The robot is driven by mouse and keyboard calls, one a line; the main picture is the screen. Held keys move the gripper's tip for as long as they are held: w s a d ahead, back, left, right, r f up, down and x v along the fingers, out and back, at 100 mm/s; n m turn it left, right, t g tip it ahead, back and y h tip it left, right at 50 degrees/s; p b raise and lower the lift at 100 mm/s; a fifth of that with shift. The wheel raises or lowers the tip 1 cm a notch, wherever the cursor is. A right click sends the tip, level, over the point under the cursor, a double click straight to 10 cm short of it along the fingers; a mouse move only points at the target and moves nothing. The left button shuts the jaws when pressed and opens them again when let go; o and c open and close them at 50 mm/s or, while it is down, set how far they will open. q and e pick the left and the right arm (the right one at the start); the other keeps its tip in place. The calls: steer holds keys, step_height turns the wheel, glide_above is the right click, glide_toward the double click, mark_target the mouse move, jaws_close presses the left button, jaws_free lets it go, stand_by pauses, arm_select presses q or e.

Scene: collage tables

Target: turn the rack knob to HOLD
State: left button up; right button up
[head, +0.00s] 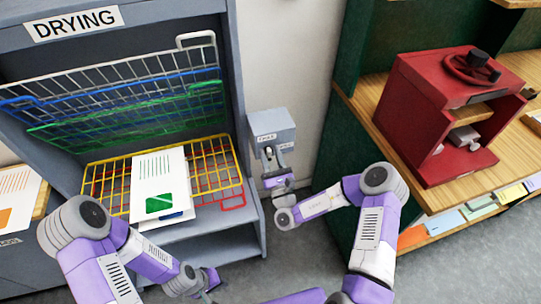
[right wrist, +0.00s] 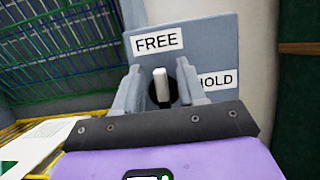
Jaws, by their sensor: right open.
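The rack knob (right wrist: 161,86) has a white bar on a dark round base, mounted on a grey box (head: 272,126) beside the drying rack. Its bar stands roughly upright, pointing toward the FREE label (right wrist: 157,42); the HOLD label (right wrist: 216,81) is lower right, partly covered by a finger. My right gripper (right wrist: 159,80) is open, with one finger on each side of the knob and gaps visible. In the head view, my right gripper (head: 278,172) is just below the box front. My left gripper (head: 207,281) is low in the head view, away from the knob; its jaws are unclear.
The drying rack (head: 250,180) has coloured wire shelves, the upper ones tilted up. A card with a green print (head: 160,180) lies on the yellow shelf (head: 220,160). A red press (head: 425,110) stands on the wooden table at right. Grey floor is clear between.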

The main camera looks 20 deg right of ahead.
steer(key=shift+w, duration=0.15)
jaws_close()
steer(key=shift+m+h+p, duration=0.4)
steer(key=shift+m+p, duration=0.2)
steer(key=shift+p, duration=0.15)
steer(key=m+h+p, duration=0.1)
steer(key=m+p, duration=0.2)
steer(key=m, duration=0.1)
steer(key=d+m+g+h+p, duration=0.1)
steer(key=m+h+p, duration=0.1)
steer(key=m+p, duration=0.1)
steer(key=m+g+h+p, duration=0.1)
steer(key=m+h+p, duration=0.1)
steer(key=m+p, duration=0.2)
steer(key=shift+d+f+m, duration=0.15)
steer(key=shift+f+m, duration=0.15)
steer(key=shift+m, duration=0.1)
steer(key=shift+d+f+m+g+h+p, duration=0.1)
steer(key=shift+f+m+g+h+p, duration=0.3)
steer(key=shift+m+p, duration=0.95)
steer(key=shift+f+m+g+p, duration=0.1)
steer(key=shift+m+g+p, duration=0.75)
steer(key=shift+m, duration=0.95)
steer(key=shift+d+f+m+g+h+p, duration=0.1)
steer(key=shift+f+m+g+h+p, duration=0.25)
steer(key=shift+m+p, duration=1)
steer(key=shift+a+m+y, duration=0.1)
steer(key=shift+m+y, duration=0.15)
steer(key=shift+m, duration=0.05)
